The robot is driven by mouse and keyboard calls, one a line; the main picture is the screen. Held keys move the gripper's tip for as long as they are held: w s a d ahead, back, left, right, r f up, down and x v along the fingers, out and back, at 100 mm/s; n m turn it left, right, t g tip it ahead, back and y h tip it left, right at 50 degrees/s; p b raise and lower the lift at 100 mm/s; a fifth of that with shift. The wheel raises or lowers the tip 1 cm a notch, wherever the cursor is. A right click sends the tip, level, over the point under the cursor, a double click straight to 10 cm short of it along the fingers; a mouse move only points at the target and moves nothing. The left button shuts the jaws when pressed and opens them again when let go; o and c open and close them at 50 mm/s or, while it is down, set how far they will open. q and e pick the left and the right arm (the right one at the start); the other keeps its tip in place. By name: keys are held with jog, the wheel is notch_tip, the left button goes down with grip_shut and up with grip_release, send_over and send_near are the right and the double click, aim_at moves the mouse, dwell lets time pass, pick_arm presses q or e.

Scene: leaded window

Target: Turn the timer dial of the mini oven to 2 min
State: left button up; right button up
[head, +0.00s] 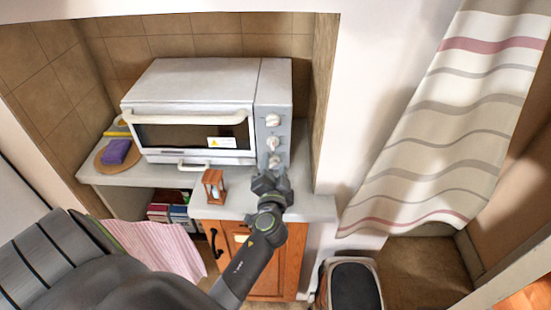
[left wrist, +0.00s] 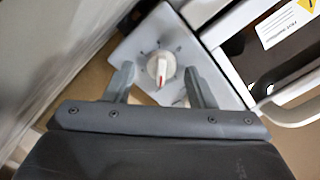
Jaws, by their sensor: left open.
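The white mini oven (head: 190,88) stands on the counter, with a column of three dials on its right front panel. My left gripper (head: 270,178) is just in front of the lowest dial (head: 274,162) in the head view. In the left wrist view, a white dial (left wrist: 161,68) with a red mark on its pointer sits between the open fingers of my left gripper (left wrist: 159,72), with a gap on both sides. Marks ring the dial, too small to read. Which dial is the timer cannot be read. My right gripper is not in view.
A small wooden-framed hourglass (head: 214,186) stands on the counter (head: 310,207) left of my gripper. A purple cloth (head: 115,151) lies on a round board at the left. A bin (head: 352,285) stands on the floor.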

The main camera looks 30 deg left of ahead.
pick_arm(q)
jog(key=shift+r, duration=0.1)
jog(key=shift+c, duration=0.4)
jog(key=c, duration=0.9)
jog(key=shift+o, duration=0.2)
jog(key=shift+m, duration=0.7)
jog(key=o, duration=0.9)
jog(key=shift+o, duration=0.2)
